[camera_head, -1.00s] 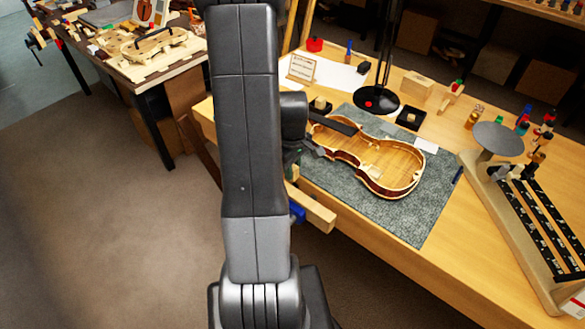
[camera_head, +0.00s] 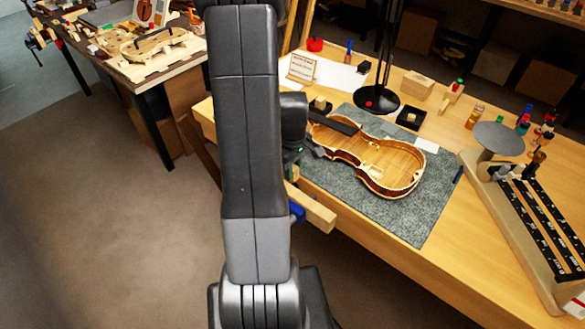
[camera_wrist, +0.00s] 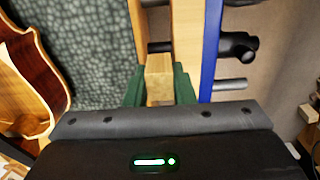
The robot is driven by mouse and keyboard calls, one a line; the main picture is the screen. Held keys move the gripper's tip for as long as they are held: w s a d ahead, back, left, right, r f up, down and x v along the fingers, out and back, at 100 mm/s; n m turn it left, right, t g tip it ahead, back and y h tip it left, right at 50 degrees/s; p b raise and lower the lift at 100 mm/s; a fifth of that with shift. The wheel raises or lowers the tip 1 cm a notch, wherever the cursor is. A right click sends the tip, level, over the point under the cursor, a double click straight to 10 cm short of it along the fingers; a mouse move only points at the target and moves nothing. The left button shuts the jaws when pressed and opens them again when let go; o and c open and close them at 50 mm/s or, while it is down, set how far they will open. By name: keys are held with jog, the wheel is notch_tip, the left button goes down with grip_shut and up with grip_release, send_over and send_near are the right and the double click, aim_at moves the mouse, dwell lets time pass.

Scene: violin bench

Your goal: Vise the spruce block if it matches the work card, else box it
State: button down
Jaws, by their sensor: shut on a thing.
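In the wrist view my gripper (camera_wrist: 160,88) is shut on a pale wooden block (camera_wrist: 159,80), the spruce block, held between green fingers. Just past it is the vise, with a wooden jaw (camera_wrist: 186,35), a blue bar and dark rods. I cannot tell whether the block is between the jaws. In the head view the vise jaw (camera_head: 312,208) sticks out from the bench's front edge; my arm hides the block and most of the gripper. A small card on a wooden stand (camera_head: 301,68), perhaps the work card, is at the back; its writing is too small to read.
An open violin body (camera_head: 375,165) lies on a grey mat (camera_head: 425,222), left of the gripper in the wrist view (camera_wrist: 25,85). Small black trays (camera_head: 411,117), a lamp base (camera_head: 376,99) and a wooden box (camera_head: 418,85) stand behind. A rack (camera_head: 535,250) is at right.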

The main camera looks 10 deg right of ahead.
jog(key=shift+f+b, duration=0.5)
jog(key=shift+f, duration=0.25)
jog(key=c, duration=1.1)
grip_release()
jog(key=shift+a, duration=0.1)
jog(key=shift+c, duration=0.2)
jog(key=shift+w+r, duration=0.15)
jog(key=shift+r, duration=0.05)
jog(key=shift+w+r, duration=0.1)
jog(key=shift+r, duration=0.25)
notch_tip(320, 180, up, 13)
jog(key=shift+s+f+p, duration=0.15)
jog(key=shift+s+p, duration=0.15)
jog(key=shift+s, duration=0.05)
